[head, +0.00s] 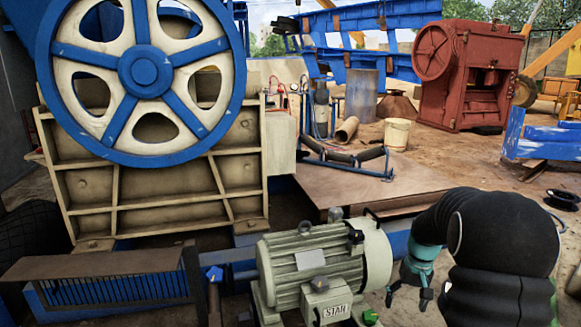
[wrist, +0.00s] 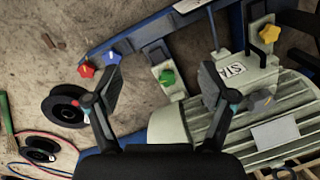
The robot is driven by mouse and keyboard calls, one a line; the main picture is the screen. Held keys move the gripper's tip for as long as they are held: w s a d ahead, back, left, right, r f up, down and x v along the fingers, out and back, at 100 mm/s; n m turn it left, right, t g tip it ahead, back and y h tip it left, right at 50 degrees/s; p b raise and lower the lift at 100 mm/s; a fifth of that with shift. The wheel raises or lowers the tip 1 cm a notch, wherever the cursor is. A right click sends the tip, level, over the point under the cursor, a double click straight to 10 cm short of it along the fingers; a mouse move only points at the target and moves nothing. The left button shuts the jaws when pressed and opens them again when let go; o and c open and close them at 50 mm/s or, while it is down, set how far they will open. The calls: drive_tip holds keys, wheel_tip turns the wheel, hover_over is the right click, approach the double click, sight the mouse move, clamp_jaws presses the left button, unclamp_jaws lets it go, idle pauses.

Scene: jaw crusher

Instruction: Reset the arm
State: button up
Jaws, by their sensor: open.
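My gripper (head: 421,293) is at the lower right of the head view, beside the right end of the pale green electric motor (head: 318,265). In the wrist view my gripper (wrist: 165,100) shows two fingers spread apart, with nothing between them but a green knob (wrist: 167,77) beyond. The motor (wrist: 232,122) fills the right of the wrist view. My black arm covers the lower right of the head view.
A jaw crusher (head: 85,192) with a large blue and cream flywheel (head: 145,71) stands at left. A red crusher (head: 463,85), a bucket (head: 397,134) and a steel plate (head: 375,186) lie behind. Red (wrist: 87,70), blue (wrist: 113,57) and yellow (wrist: 269,33) knobs show near the motor.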

drive_tip(key=s+a+r+t+p, duration=0.2)
drive_tip(key=s+a+r, duration=0.3)
drive_tip(key=s+r, duration=0.3)
drive_tip(key=s+a+r+n+t+p, duration=0.1)
drive_tip(key=s+a+r, duration=0.3)
drive_tip(key=s+r, duration=0.4)
drive_tip(key=s+a+r+t+h+p, duration=0.1)
drive_tip(key=s+a+r+t+p, duration=0.2)
drive_tip(key=s, duration=0.9)
drive_tip(key=shift+s+a+r+p, duration=0.35)
drive_tip(key=shift+a+r, duration=0.95)
drive_tip(key=shift+r, duration=1.1)
